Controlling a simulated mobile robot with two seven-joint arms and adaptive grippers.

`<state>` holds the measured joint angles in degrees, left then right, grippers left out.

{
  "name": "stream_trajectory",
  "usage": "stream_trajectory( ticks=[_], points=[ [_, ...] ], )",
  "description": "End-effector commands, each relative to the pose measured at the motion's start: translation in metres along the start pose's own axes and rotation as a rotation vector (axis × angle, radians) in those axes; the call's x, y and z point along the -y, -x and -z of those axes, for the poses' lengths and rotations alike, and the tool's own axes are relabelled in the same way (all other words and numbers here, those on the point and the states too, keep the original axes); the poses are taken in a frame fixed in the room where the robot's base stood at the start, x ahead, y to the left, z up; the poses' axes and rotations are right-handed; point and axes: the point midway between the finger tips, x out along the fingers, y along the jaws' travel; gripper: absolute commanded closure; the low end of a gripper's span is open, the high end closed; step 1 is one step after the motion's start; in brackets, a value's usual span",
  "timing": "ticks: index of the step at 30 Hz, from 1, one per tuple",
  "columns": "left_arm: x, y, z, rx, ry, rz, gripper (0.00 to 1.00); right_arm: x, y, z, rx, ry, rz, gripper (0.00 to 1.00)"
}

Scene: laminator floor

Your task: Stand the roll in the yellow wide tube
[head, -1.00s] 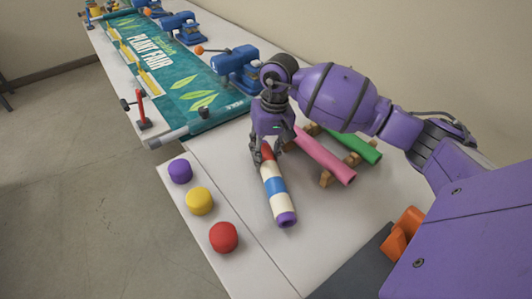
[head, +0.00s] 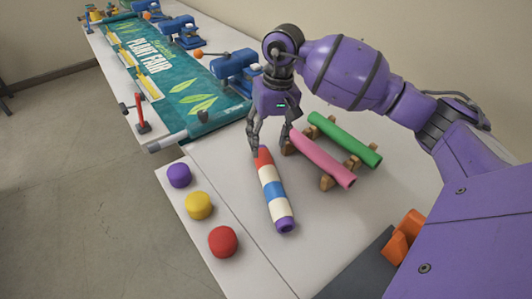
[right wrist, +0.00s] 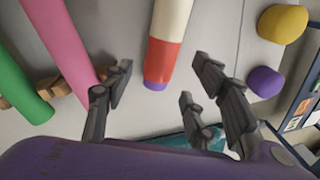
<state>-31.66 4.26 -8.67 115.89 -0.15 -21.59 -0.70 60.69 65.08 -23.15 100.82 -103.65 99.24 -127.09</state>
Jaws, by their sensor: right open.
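A striped roll (head: 272,190) in red, cream and blue with purple ends lies flat on the white table. The right wrist view shows its red end (right wrist: 163,60) ahead of the fingers. My right gripper (head: 270,147) is open and empty, just above and beyond that red end, its fingers spread apart. A short round yellow piece (head: 199,205) stands at the table's left edge; its top looks closed, and I cannot tell whether it is a tube. It also shows in the right wrist view (right wrist: 283,24). My left gripper is not in view.
A pink roll (head: 322,160) and a green roll (head: 345,139) rest on wooden blocks right of the gripper. A purple piece (head: 179,175) and a red piece (head: 223,242) flank the yellow one. Blue clamps (head: 237,72) and a banner (head: 150,62) lie beyond.

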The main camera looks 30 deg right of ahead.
Motion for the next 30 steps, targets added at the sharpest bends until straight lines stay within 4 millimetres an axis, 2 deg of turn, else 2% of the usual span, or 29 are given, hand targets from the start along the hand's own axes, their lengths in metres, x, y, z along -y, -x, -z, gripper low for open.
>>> stream_trajectory(
  ticks=[3,9,27,30],
  points=[
    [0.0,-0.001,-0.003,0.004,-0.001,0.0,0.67,-0.001,0.024,0.001,-0.002,0.0,-0.001,0.48],
    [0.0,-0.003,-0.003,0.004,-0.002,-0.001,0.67,0.0,0.049,0.001,-0.001,0.0,0.0,0.48],
    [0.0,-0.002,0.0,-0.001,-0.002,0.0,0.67,0.0,0.054,0.0,0.001,0.0,0.001,0.48],
    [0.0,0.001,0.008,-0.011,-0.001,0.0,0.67,0.002,0.067,0.001,-0.01,0.001,0.003,0.48]
  ],
)
